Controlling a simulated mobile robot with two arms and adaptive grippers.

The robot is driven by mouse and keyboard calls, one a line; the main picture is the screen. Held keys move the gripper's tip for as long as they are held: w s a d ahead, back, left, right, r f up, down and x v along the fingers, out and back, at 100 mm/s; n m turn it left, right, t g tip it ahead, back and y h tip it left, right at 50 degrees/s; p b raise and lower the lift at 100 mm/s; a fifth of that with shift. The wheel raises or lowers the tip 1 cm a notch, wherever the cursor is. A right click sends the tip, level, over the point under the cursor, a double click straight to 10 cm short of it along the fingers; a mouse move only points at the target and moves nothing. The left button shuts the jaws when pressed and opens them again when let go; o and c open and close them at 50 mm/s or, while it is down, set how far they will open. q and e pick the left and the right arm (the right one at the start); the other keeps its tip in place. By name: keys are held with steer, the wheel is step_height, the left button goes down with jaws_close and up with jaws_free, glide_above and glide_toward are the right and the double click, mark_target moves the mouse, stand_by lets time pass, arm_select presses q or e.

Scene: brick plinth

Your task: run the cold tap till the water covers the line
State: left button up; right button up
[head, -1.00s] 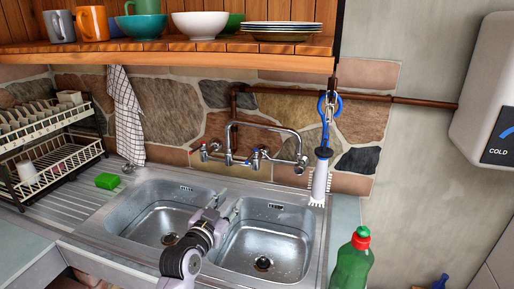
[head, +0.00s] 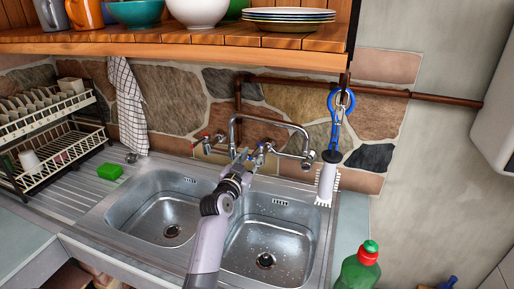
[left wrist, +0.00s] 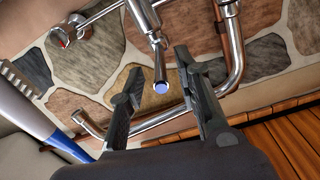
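The wall-mounted chrome mixer (head: 270,119) has a red-marked tap (head: 203,138) on its left and a blue-marked cold tap (head: 261,159) on its right. My left gripper (head: 245,156) is at the cold tap. In the left wrist view, its fingers (left wrist: 160,66) are open, with the tap's blue-capped lever (left wrist: 161,88) between them and gaps on both sides. The spout end (head: 306,164) hangs over the right basin (head: 292,233), whose drain (head: 266,260) shows. No running water and no fill line are visible. My right gripper is not in view.
A green bottle (head: 358,273) stands at the front right. A green sponge (head: 110,171) and dish rack (head: 50,150) are left. A shelf (head: 180,43) with crockery overhangs.

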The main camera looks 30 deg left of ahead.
mark_target(256, 150)
arm_select(q)
steer(key=x, duration=0.5)
steer(key=shift+w+a, duration=0.15)
steer(key=shift+w, duration=0.35)
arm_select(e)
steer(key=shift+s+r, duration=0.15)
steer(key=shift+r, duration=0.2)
arm_select(q)
steer(key=shift+c, duration=0.2)
steer(key=shift+r, duration=0.1)
steer(key=c, duration=0.7)
steer(key=shift+s+r, duration=0.1)
steer(key=shift+s, duration=0.05)
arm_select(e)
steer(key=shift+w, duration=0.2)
arm_select(q)
steer(key=shift+r, duration=0.1)
